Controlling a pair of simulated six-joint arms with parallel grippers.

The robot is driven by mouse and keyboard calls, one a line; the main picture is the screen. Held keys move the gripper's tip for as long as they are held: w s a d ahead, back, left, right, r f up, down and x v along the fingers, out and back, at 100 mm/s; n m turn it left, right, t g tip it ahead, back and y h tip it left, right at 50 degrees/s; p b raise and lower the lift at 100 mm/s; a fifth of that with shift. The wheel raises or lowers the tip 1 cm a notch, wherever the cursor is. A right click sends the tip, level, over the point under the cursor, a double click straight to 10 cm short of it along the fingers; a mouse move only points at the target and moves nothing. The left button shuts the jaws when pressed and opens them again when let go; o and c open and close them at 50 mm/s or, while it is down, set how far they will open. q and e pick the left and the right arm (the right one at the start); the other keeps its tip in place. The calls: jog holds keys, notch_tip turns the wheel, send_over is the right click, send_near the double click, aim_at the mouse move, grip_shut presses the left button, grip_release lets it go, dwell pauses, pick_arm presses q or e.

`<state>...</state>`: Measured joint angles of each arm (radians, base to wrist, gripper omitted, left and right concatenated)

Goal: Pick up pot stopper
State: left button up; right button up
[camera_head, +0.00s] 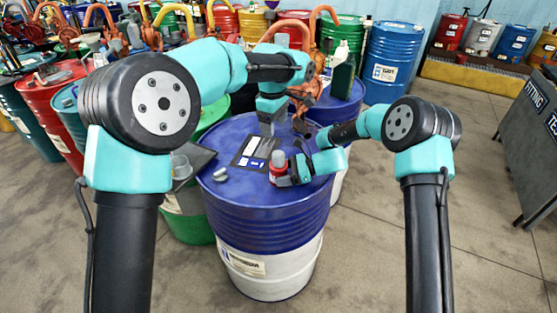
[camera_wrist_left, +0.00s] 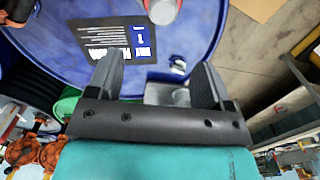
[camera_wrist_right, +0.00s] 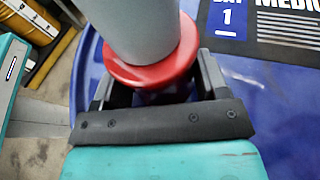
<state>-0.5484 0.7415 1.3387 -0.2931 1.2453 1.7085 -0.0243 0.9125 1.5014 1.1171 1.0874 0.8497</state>
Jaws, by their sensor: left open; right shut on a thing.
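My right gripper (camera_head: 287,178) is shut on a red pot (camera_head: 277,172) with a grey cylindrical top (camera_head: 278,158), on the blue drum's lid. In the right wrist view the grey cylinder (camera_wrist_right: 142,25) rises from the red collar (camera_wrist_right: 155,70) between the fingers. My left gripper (camera_head: 267,128) is open and points down over the far part of the lid, apart from the pot. In the left wrist view, the grey top (camera_wrist_left: 161,11) shows at the upper edge, beyond the open fingers (camera_wrist_left: 153,85). I cannot tell whether the grey part is the stopper.
A dark printed sheet (camera_head: 252,152) lies on the blue drum (camera_head: 270,208). A small grey piece (camera_head: 220,174) sits near the lid's left edge. A dark green bottle (camera_head: 342,78) stands on another blue drum behind.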

aim_at(279, 153)
pick_arm(q)
jog(key=shift+s+d+r, duration=0.15)
jog(key=shift+s+d, duration=0.15)
jog(key=shift+d, duration=0.3)
jog(key=shift+f, duration=3.45)
jog(key=shift+s+f, duration=0.1)
jog(key=shift+f, duration=2.5)
jog(key=shift+c, duration=0.2)
jog(key=c, duration=1)
